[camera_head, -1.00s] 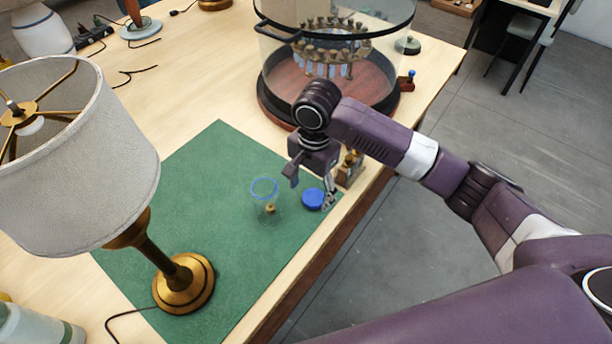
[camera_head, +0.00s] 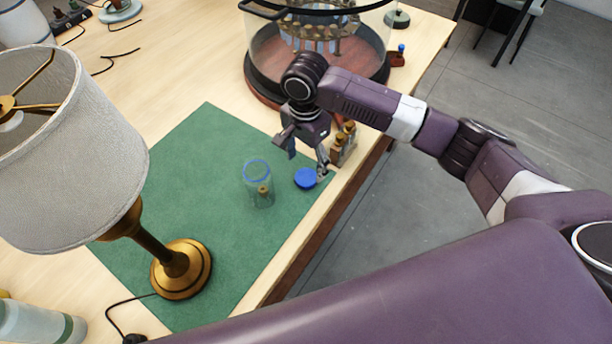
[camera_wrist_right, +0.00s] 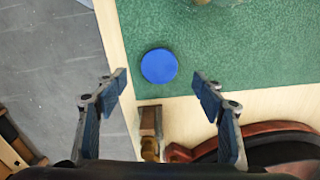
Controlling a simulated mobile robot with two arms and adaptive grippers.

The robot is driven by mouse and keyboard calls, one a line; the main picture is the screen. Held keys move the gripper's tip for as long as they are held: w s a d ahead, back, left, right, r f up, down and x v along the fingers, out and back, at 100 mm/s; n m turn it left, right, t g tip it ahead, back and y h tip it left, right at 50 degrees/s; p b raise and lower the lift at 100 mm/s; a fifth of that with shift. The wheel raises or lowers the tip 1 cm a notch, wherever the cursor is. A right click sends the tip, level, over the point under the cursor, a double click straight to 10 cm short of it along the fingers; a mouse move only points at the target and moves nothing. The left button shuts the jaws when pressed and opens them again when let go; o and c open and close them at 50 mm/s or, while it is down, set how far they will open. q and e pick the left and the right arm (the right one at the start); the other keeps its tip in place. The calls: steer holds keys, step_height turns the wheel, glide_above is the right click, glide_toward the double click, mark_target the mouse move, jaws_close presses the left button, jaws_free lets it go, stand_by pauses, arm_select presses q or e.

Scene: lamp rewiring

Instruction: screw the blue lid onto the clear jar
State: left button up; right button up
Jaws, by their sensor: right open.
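The blue lid (camera_head: 306,178) lies flat on the green mat (camera_head: 205,150) near its right edge. It also shows in the right wrist view (camera_wrist_right: 159,66), ahead of and between the fingers. The clear jar (camera_head: 259,185) with a blue rim stands upright on the mat, left of the lid and apart from it. A small brass-coloured piece shows inside the jar. My right gripper (camera_head: 307,160) is open and empty above the mat's far right corner, just behind the lid. In the right wrist view its fingers (camera_wrist_right: 163,88) are spread wide. My left gripper is not in view.
A lamp (camera_head: 178,262) with a pale shade stands on the mat's left. A round glass case (camera_head: 262,80) stands behind my gripper. Small brass and wood pieces (camera_head: 343,145) sit beside the mat near the table's right edge. The mat's middle is clear.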

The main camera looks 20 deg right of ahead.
mark_target(307, 176)
steer(key=shift+d+f, duration=0.1)
steer(key=shift+f, duration=0.25)
step_height(307, 176, down, 4)
steer(key=shift+d+r+p, duration=0.15)
steer(key=shift+p, duration=0.7)
steer(key=shift+f, duration=0.4)
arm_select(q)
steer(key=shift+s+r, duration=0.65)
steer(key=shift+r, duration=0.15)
arm_select(e)
steer(key=c, duration=0.8)
